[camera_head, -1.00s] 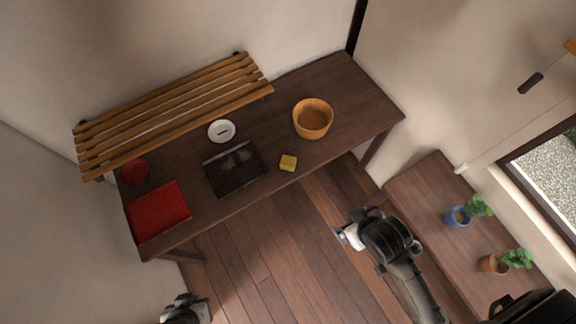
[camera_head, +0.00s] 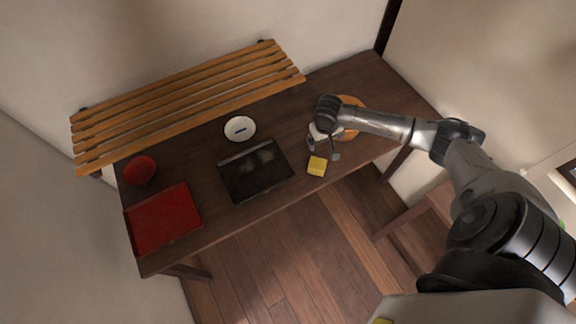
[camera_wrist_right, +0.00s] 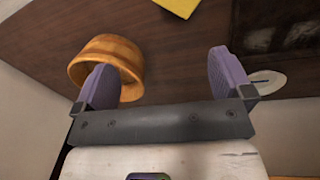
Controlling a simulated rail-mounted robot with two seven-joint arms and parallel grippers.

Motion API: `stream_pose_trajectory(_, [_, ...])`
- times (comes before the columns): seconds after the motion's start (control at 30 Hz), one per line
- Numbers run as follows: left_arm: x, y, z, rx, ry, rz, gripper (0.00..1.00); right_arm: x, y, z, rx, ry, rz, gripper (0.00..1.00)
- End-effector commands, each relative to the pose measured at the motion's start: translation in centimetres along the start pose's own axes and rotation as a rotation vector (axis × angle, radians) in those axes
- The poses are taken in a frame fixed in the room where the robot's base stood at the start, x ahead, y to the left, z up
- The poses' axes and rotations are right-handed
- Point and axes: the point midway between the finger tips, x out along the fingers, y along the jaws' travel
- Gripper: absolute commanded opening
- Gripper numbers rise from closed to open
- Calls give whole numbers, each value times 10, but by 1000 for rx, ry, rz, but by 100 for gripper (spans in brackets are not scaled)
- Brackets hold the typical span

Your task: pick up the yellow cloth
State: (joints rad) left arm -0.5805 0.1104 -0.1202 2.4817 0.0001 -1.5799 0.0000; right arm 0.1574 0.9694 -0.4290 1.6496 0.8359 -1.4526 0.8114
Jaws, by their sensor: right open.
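The yellow cloth (camera_head: 317,166) is a small folded square lying flat near the front edge of the dark wooden table (camera_head: 222,239). In the right wrist view the cloth (camera_wrist_right: 178,6) shows at the top edge, partly cut off, beyond the fingertips. My right gripper (camera_head: 323,151) is over the table just behind the cloth, apart from it. In the right wrist view its two purple fingers stand wide apart with nothing between them. My left gripper is not in view.
A wooden bowl (camera_head: 353,103) is partly hidden behind my right arm. A black tray (camera_head: 270,187) lies left of the cloth. A white dish (camera_head: 239,128), a red bowl (camera_head: 140,170), a red tray (camera_head: 163,218) and a slatted wooden rack (camera_head: 190,100) are further left.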

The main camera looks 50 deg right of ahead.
Motion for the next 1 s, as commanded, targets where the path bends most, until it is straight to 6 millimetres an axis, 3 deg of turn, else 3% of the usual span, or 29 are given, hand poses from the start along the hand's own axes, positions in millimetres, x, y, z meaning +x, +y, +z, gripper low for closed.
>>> stream_pose_trajectory(0.2, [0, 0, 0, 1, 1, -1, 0, 4, -10, 8, 407, -87, -81, 98])
stream_pose_trajectory(0.4, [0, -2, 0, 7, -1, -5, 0, 4, -12, 7, 608, -92, -85, 98])
stream_pose_trajectory(0.57, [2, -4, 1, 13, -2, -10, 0, 15, -14, 8, 662, -96, -81, 98])
stream_pose_trajectory(1.0, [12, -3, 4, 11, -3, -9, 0, 81, -20, 12, 664, -94, -81, 98])
